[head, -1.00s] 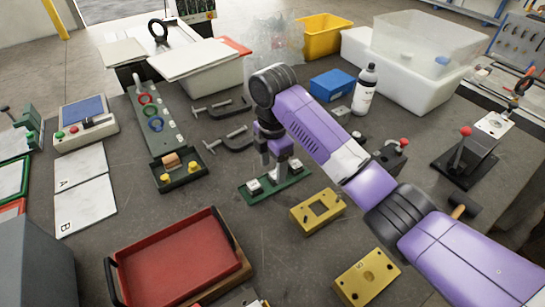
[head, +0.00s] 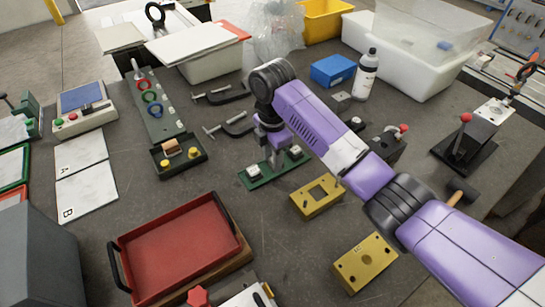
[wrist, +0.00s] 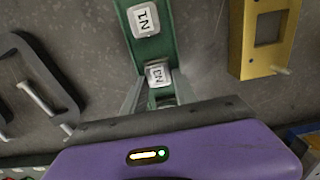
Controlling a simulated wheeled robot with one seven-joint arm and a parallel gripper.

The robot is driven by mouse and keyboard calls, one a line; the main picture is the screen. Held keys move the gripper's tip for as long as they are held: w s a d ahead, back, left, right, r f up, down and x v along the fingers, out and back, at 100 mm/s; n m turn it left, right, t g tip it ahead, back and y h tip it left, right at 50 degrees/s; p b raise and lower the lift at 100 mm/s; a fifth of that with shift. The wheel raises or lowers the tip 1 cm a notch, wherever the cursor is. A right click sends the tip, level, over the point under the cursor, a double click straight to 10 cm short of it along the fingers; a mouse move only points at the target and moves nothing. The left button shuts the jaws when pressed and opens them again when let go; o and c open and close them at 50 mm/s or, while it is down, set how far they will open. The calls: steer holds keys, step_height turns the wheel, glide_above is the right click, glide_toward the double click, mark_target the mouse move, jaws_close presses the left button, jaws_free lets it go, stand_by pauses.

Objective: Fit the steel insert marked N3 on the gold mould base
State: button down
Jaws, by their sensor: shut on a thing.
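The steel insert marked N3 (wrist: 157,73) is a small pale block with its marking upside down in the wrist view. My gripper (wrist: 158,90) is shut on it at the green rack (wrist: 152,48). I cannot tell whether the insert is lifted off the rack. Another insert, marked N1 (wrist: 144,18), sits farther along the rack. In the head view my gripper (head: 276,163) reaches down to the middle of the rack (head: 262,179) and hides N3. The gold mould base (head: 318,196), with a square opening, lies just right of the rack; it also shows in the wrist view (wrist: 244,45).
A second gold block (head: 364,263) with holes lies nearer the front. A red tray (head: 180,250) is at front left. Black clamps (head: 232,125) lie behind the rack. A toggle clamp (head: 465,145) stands at right. Bare table lies between the tray and the mould base.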

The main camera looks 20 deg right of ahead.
steer(key=shift+r, duration=0.15)
steer(key=shift+r+p, duration=0.65)
steer(key=shift+p, duration=0.2)
